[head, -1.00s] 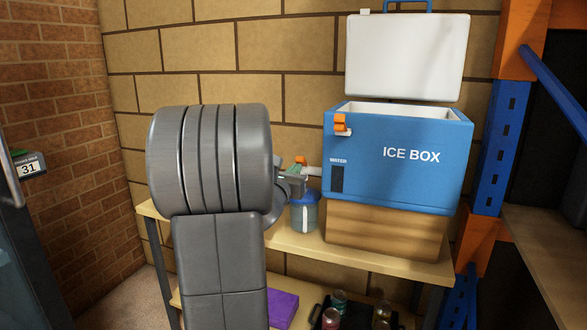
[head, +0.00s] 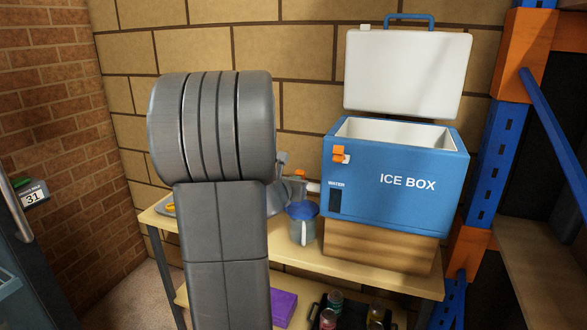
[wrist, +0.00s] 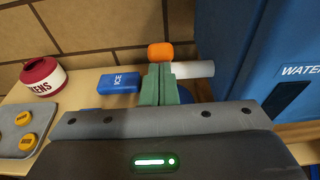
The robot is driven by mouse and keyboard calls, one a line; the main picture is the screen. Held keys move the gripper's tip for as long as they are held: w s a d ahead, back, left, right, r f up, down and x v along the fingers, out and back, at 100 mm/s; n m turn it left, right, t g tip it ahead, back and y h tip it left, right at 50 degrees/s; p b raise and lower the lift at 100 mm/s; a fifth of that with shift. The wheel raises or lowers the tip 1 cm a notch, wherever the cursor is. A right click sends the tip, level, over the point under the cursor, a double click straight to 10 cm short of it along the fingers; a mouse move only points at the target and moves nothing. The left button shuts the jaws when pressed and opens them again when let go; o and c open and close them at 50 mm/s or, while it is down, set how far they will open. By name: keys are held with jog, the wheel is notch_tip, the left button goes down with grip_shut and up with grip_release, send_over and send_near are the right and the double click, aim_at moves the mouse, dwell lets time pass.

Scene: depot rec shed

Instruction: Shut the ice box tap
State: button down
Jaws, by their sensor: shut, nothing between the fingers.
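The blue ice box (head: 410,205) stands on a wooden block with its white lid raised. A white tap pipe (head: 313,187) sticks out of its left side, with an orange handle (head: 300,174) at its end. The wrist view shows the orange handle (wrist: 160,52) just beyond my fingertips and the white pipe (wrist: 193,70) to their right. My gripper (wrist: 158,84) has its green fingers shut together and empty, close to the handle; I cannot tell whether they touch it. In the head view my arm partly hides the gripper (head: 288,190).
A blue-lidded jug (head: 303,225) stands on the shelf under the tap. An orange and white fitting (head: 339,154) is on the box front. A blue ice pack (wrist: 119,83), a red and white tin (wrist: 44,78) and a grey tray (wrist: 22,122) with yellow discs lie left.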

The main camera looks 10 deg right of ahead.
aim_at(299, 172)
jog(key=shift+w+d+r+g+y+p, duration=0.25)
jog(key=shift+r+g+y+p, duration=0.25)
jog(key=shift+p, duration=2.25)
jog(key=shift+w+d+r+g+y+p, duration=0.2)
jog(key=shift+r+g+p, duration=0.5)
jog(key=shift+p, duration=2.05)
jog(key=p, duration=0.1)
jog(key=g+y+p, duration=0.1)
jog(key=p, duration=0.1)
jog(key=shift+w+r, duration=0.1)
jog(key=shift+w, duration=0.15)
jog(key=shift+f, duration=0.25)
jog(key=shift+r, duration=0.15)
jog(key=shift+r+p, duration=0.7)
jog(key=shift+p, duration=0.1)
jog(key=shift+s, duration=0.1)
